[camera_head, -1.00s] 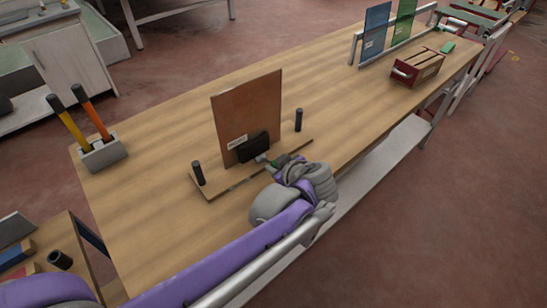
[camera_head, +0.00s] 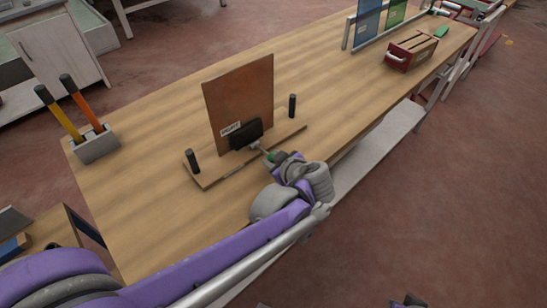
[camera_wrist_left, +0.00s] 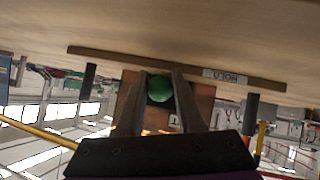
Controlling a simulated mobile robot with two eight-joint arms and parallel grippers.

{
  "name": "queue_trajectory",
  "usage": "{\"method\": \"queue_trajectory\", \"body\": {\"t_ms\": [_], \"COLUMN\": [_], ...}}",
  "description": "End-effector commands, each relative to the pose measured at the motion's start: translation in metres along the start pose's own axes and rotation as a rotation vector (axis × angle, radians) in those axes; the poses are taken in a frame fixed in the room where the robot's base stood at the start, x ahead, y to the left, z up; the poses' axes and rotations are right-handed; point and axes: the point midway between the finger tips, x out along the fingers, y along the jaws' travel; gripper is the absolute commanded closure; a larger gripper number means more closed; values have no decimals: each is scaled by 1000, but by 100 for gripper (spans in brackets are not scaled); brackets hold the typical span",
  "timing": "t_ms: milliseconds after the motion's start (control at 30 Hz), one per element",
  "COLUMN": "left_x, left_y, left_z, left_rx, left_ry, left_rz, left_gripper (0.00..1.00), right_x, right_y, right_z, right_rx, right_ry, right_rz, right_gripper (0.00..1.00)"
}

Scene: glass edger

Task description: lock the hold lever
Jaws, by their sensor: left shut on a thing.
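The hold lever (camera_head: 258,147) is a thin rod with a green knob, at the foot of a brown upright panel (camera_head: 240,105). The panel stands in a dark clamp block (camera_head: 245,134) on a wooden base (camera_head: 215,176) with a black post at each end. My left gripper (camera_head: 275,157) is shut on the lever's green knob, on the near side of the block. In the left wrist view the knob (camera_wrist_left: 160,89) sits between the two fingers, and a "HOLD" label (camera_wrist_left: 226,75) shows on the base's edge. A small part of my right arm's end shows at the bottom edge.
A grey holder (camera_head: 97,147) with two orange-and-yellow handled tools stands at the table's left end. A red box (camera_head: 411,51) and a rack with blue and green panels (camera_head: 368,22) stand at the far right. The wooden tabletop (camera_head: 330,90) between is clear.

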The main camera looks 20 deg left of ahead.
Motion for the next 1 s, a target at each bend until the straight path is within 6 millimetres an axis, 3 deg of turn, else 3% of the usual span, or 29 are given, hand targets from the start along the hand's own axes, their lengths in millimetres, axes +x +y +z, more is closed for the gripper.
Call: {"method": "queue_trajectory", "body": {"t_ms": [67, 100, 233, 633, 1000], "left_x": [1, 1, 0, -7, -76], "left_y": [-2, -2, -1, 0, 0], "left_z": [1, 1, 0, 0, 0], "left_rx": [-2, -2, -2, 1, 2], "left_ry": [-3, -3, -1, 0, -2], "left_rz": [-5, -5, -4, -1, 2], "left_gripper": [100, 59, 35, 34, 34], "right_x": [0, 0, 0, -1, -12], "right_y": [0, 0, 0, 0, 0], "right_z": [0, 0, 0, -1, -7], "right_rx": [0, 0, 0, 0, 0], "right_ry": [0, 0, 0, 1, 4], "right_rz": [0, 0, 0, 0, 0], "right_gripper": [100, 100, 100, 100, 100]}}
